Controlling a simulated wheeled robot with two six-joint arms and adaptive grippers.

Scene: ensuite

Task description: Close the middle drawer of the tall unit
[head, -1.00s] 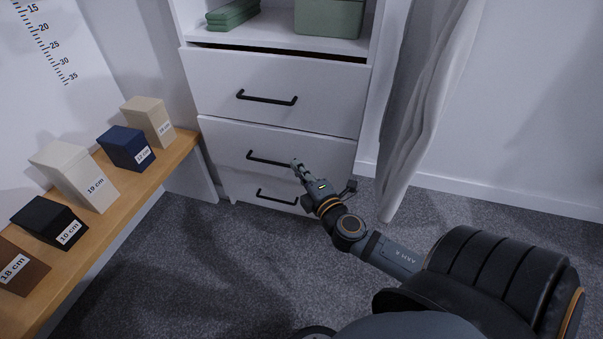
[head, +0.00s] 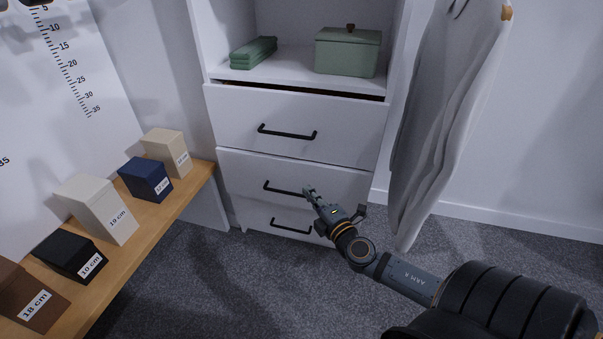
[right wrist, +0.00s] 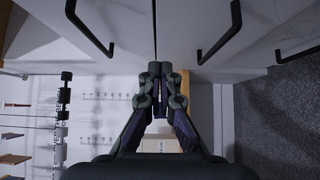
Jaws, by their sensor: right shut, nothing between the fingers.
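The white tall unit (head: 212,40) stands at the back in the head view, with three drawer fronts with black bar handles below a shelf. The middle drawer (head: 240,172) has its handle (head: 283,188) near mid-height. I cannot tell how far it stands out. My right gripper (head: 307,191) is shut and empty, its tips at the right end of this handle in the picture. Whether they touch is unclear. In the right wrist view, the shut fingers (right wrist: 154,68) point at the drawer fronts, near a seam between two of them. My left gripper is not in view.
A dark gap shows above the top drawer (head: 300,110). A green box (head: 347,53) and folded green cloth (head: 253,52) lie on the shelf. A grey hanging cloth (head: 432,130) is close on the right. A wooden bench (head: 150,225) with labelled blocks runs along the left. Carpet is clear between.

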